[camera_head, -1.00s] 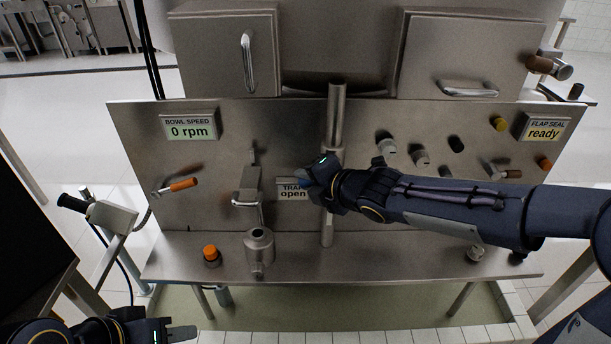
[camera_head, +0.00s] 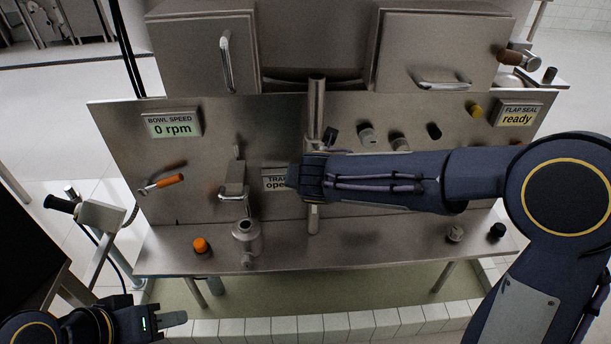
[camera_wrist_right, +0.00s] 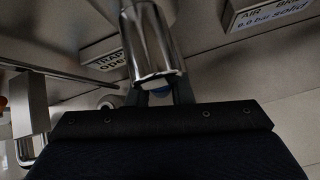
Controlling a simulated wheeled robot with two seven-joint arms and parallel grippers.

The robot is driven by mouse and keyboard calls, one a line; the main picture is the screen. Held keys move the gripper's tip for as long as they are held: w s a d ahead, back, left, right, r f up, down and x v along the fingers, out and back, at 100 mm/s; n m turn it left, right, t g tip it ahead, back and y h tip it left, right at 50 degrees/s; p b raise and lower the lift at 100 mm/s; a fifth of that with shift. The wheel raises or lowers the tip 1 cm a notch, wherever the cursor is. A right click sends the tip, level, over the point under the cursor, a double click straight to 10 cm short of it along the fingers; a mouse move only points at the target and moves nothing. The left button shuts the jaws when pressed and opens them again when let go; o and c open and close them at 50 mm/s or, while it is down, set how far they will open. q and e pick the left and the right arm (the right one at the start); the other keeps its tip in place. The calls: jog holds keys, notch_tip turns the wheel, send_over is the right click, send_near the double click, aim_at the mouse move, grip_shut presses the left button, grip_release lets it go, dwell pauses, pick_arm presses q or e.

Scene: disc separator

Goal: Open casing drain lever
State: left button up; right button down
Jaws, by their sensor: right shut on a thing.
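My right gripper (camera_wrist_right: 160,93) is at the upright steel pipe (camera_head: 316,100) in the middle of the panel, mostly hidden behind my wrist in the head view. In the right wrist view its dark fingers are shut on a shiny steel cylinder (camera_wrist_right: 152,45). Where that cylinder ends is hard to see. No casing drain lever is labelled in view; I cannot tell whether the held part belongs to it. A lever with an orange grip (camera_head: 168,181) lies out to the left on the panel. My left gripper (camera_head: 174,319) is low at the left, away from the panel, its finger gap unclear.
A partly covered label (camera_head: 274,180) stands left of my right wrist. An orange knob (camera_head: 200,245) and a steel spout (camera_head: 246,236) stand on the lower ledge.

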jog(key=shift+d+f+n+h+p, duration=0.15)
jog(key=shift+d+n+h+p, duration=0.4)
jog(key=shift+h, duration=0.35)
jog(key=shift+d, duration=0.1)
jog(key=c, duration=1.3)
grip_release()
jog(key=shift+s+r, duration=0.3)
jog(key=shift+r, duration=0.1)
jog(key=p+v, duration=0.1)
jog(key=v, duration=0.6)
jog(key=shift+f, duration=0.1)
